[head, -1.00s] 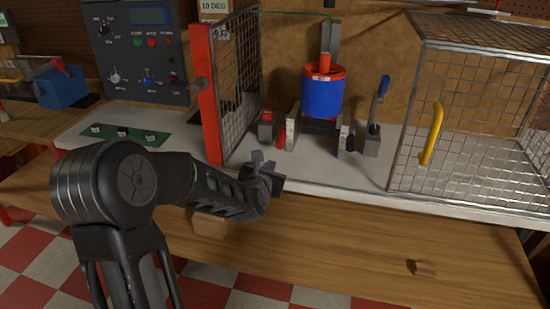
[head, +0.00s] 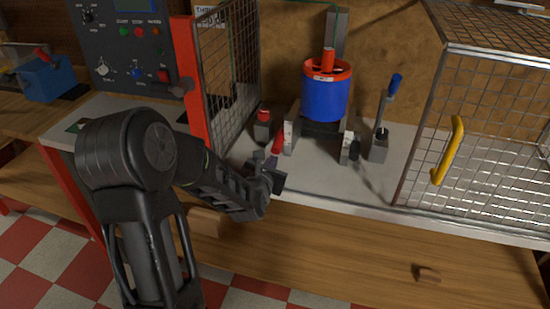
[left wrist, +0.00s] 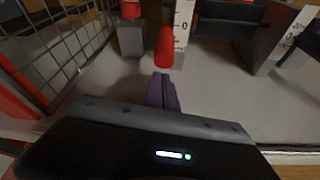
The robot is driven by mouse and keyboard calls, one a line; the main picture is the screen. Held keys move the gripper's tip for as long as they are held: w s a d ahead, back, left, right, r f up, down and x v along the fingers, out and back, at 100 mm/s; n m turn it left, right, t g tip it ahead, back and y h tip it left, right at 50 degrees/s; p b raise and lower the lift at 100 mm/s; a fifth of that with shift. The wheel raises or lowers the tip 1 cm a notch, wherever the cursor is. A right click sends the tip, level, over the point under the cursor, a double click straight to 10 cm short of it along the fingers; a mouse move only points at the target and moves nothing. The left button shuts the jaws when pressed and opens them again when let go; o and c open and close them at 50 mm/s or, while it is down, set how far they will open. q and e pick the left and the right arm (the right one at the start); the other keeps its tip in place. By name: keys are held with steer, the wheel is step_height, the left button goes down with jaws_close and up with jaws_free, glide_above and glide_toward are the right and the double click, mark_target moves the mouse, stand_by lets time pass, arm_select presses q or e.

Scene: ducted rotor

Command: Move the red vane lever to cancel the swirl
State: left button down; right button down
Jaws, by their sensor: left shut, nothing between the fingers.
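The red vane lever (head: 278,144) stands at the left foot of the ducted rotor (head: 325,97), beside a white scale plate (head: 289,132). In the left wrist view the red lever (left wrist: 164,47) is in front of the scale (left wrist: 182,30). My left gripper (head: 269,164) is shut and empty, just in front of the lever. In the left wrist view its fingertips (left wrist: 162,90) point at the lever's lower end; whether they touch it I cannot tell. My right gripper is not in view.
A red-topped block (head: 263,125) stands left of the lever. The mesh door with a red post (head: 192,85) is close on the left. A blue-handled lever (head: 388,97) and a mesh cage with a yellow handle (head: 449,150) stand to the right. The front bench strip (head: 335,188) is clear.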

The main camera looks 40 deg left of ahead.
arm_select(q)
steer(key=shift+r, duration=0.1)
steer(key=shift+r, duration=0.2)
steer(key=shift+s+d+r+b, duration=0.1)
steer(key=shift+r+b, duration=0.2)
steer(key=shift+r, duration=0.2)
steer(key=shift+f, duration=0.1)
